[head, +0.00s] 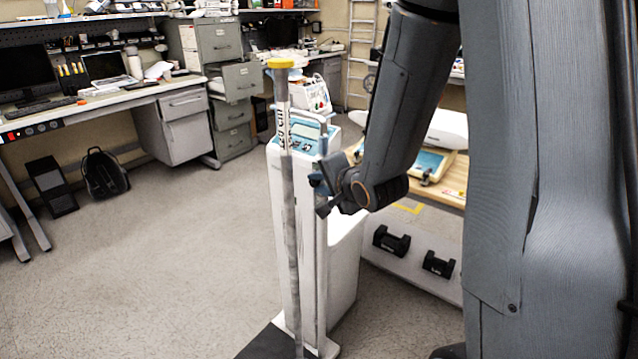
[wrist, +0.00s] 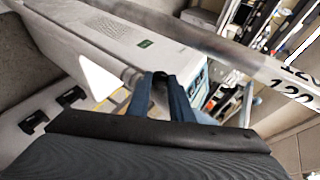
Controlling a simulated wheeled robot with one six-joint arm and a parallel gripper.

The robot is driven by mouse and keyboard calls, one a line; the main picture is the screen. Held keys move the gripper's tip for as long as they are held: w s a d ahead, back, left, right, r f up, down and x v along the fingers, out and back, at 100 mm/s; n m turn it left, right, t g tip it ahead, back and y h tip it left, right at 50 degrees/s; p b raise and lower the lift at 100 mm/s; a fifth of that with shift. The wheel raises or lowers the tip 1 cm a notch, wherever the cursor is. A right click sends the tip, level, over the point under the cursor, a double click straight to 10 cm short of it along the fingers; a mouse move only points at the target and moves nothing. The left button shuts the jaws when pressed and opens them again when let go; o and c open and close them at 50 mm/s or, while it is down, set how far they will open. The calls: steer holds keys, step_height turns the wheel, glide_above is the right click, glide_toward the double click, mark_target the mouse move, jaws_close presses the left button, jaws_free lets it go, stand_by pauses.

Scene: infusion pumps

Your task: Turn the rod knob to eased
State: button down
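A tall grey rod (head: 287,190) with a yellow cap stands upright at the front of a white column unit (head: 345,255) with a light-blue display panel. In the wrist view the rod (wrist: 215,48) crosses diagonally, with printed numbers at its right end. My gripper (head: 317,180) is just right of the rod, below the panel. In the wrist view the blue fingers of my gripper (wrist: 161,78) come close together, with a small dark piece between their tips. I cannot tell whether that piece is the rod knob or whether it is gripped. No knob shows clearly in the head view.
A wooden-topped table (head: 450,190) with devices stands close on the right, with dark dumbbell-like blocks (head: 391,241) on its lower shelf. A grey filing cabinet (head: 222,90) and a workbench (head: 110,103) stand behind.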

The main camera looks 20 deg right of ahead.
steer(key=shift+r+g+p, duration=0.15)
steer(key=shift+g+p, duration=0.15)
steer(key=shift+p, duration=0.45)
steer(key=shift+w+a+r+n+g+h+p, duration=0.15)
steer(key=shift+g+h+p, duration=0.15)
steer(key=shift+g+p, duration=0.45)
steer(key=shift+r+n+g+h+p, duration=0.1)
steer(key=shift+n+g+h+p, duration=0.15)
steer(key=shift+p, duration=0.8)
steer(key=shift+w+a+r+n+g+h+p, duration=0.1)
steer(key=shift+g+h+p, duration=0.25)
steer(key=shift+g+p, duration=0.4)
steer(key=shift+w+g+h+p, duration=0.1)
steer(key=shift+g+h+p, duration=0.4)
steer(key=shift+p, duration=0.35)
steer(key=c, duration=1.8)
jaws_free()
steer(key=shift+c, duration=0.2)
steer(key=p+v, duration=0.1)
steer(key=v, duration=0.6)
steer(key=shift+s+r, duration=0.2)
steer(key=shift+r, duration=0.1)
